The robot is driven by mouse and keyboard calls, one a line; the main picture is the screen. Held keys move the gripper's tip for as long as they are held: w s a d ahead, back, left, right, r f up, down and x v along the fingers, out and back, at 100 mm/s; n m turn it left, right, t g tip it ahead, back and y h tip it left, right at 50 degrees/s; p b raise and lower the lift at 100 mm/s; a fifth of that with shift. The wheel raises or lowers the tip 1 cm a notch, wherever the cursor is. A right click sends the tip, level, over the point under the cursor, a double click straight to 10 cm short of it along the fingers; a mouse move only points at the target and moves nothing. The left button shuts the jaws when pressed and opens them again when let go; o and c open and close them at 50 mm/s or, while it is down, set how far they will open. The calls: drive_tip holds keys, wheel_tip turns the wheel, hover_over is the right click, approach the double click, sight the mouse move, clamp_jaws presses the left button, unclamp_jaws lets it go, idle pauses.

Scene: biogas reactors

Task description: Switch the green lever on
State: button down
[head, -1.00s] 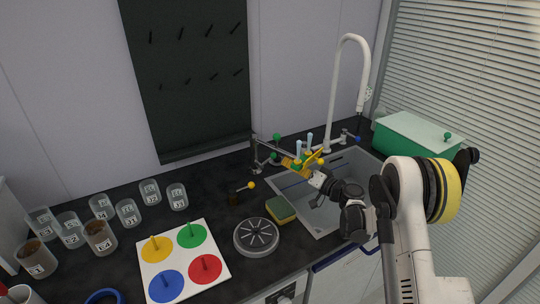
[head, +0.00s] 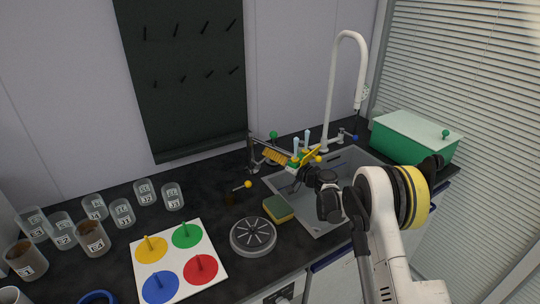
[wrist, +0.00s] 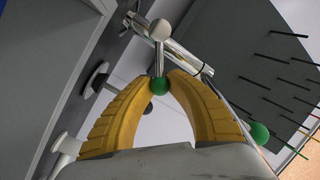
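The green lever is a thin rod with a green ball knob (wrist: 159,85), standing off a metal pipe fitting in the wrist view. My gripper (wrist: 160,77) has two ribbed yellow fingers, bowed in an arch, with their tips close on both sides of this knob. They look closed on it with no clear gap. In the head view my gripper (head: 265,151) is at the pipe fitting behind the sink, and its fingers hide the held knob. A second green ball (wrist: 258,132) is to the right, outside the fingers; it also shows in the head view (head: 273,134).
The sink (head: 340,205) lies under my arm, with a tall white tap (head: 332,95) behind it. Light-blue sticks (head: 296,145) and a yellow item (head: 311,156) stand close by. A sponge (head: 278,209) and a yellow-knobbed lever (head: 248,184) are nearer. A green box (head: 400,145) stands right.

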drive_tip(key=shift+f, duration=0.1)
drive_tip(key=shift+w+d+f+m+b, duration=0.1)
drive_tip(key=shift+d+f+m+b, duration=0.05)
drive_tip(key=shift+f+m+b, duration=0.35)
drive_tip(key=shift+w+d+f+m+t+b, duration=0.15)
drive_tip(key=shift+f+m+t+b, duration=0.2)
drive_tip(key=shift+m+b, duration=0.35)
drive_tip(key=shift+r, duration=0.2)
drive_tip(key=c, duration=1.2)
unclamp_jaws()
drive_tip(key=shift+d, duration=0.1)
drive_tip(key=shift+c, duration=0.2)
drive_tip(key=v, duration=1.2)
